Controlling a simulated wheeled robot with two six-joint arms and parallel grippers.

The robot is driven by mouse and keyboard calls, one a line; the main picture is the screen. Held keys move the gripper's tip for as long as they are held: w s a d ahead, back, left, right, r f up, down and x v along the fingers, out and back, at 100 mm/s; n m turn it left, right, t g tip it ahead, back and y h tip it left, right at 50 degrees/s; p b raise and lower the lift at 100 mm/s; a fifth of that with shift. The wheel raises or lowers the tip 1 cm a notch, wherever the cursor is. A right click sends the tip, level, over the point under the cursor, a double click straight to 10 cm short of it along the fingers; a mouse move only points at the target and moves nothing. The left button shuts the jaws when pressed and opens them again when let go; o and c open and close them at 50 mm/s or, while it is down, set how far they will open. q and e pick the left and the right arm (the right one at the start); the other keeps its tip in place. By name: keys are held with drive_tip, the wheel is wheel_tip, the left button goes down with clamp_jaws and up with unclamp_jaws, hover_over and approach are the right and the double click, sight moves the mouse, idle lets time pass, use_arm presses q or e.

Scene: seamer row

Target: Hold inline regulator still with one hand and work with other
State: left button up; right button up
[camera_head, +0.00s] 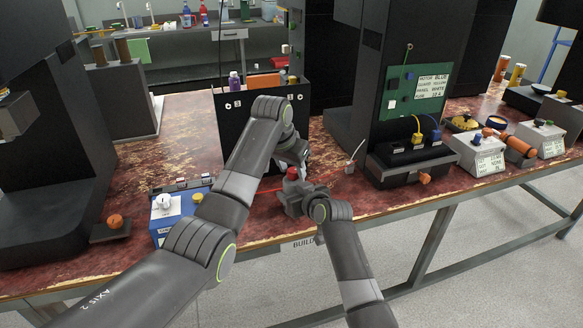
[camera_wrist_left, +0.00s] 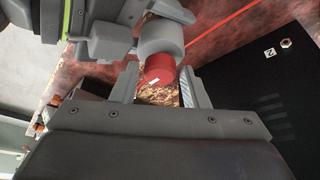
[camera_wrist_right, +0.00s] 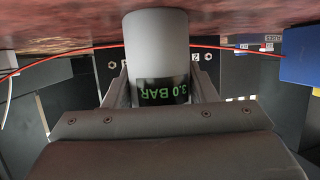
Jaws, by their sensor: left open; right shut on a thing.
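The inline regulator is a grey body with a red knob (camera_head: 291,174), at the front middle of the worn red bench. In the right wrist view its grey cylinder (camera_wrist_right: 157,40) carries a dark display reading "3.0 BAR", upside down. My right gripper (camera_wrist_right: 160,85) is shut on this cylinder, one finger on each side. My left gripper (camera_wrist_left: 159,80) is open, with the red knob (camera_wrist_left: 157,70) between its fingers. Whether the fingers touch the knob I cannot tell. In the head view my left arm partly hides the area behind the regulator.
A red line (camera_wrist_right: 225,48) runs past the regulator along the bench. A blue box (camera_head: 180,215) with a white knob stands left, and a black unit (camera_head: 408,165) with yellow and blue plugs stands right. A black panel (camera_head: 232,125) rises behind.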

use_arm(q)
drive_tip(key=shift+f, duration=0.1)
drive_tip(key=c, duration=0.7)
drive_tip(key=m, duration=0.2)
drive_tip(key=m+g+h, duration=0.1)
drive_tip(key=m, duration=0.2)
drive_tip(key=shift+w+a+m+g, duration=0.25)
drive_tip(key=shift+a+m+g, duration=0.05)
drive_tip(key=shift+w+m+g+h, duration=0.1)
drive_tip(key=shift+m+g+h, duration=0.2)
drive_tip(key=shift+m, duration=0.65)
drive_tip(key=shift+w+m+g+h, duration=0.15)
drive_tip(key=shift+m+g, duration=0.25)
drive_tip(key=shift+m, duration=0.55)
drive_tip(key=shift+s+m, duration=0.1)
drive_tip(key=shift+m, duration=0.4)
drive_tip(key=shift+a, duration=0.1)
drive_tip(key=o, duration=0.7)
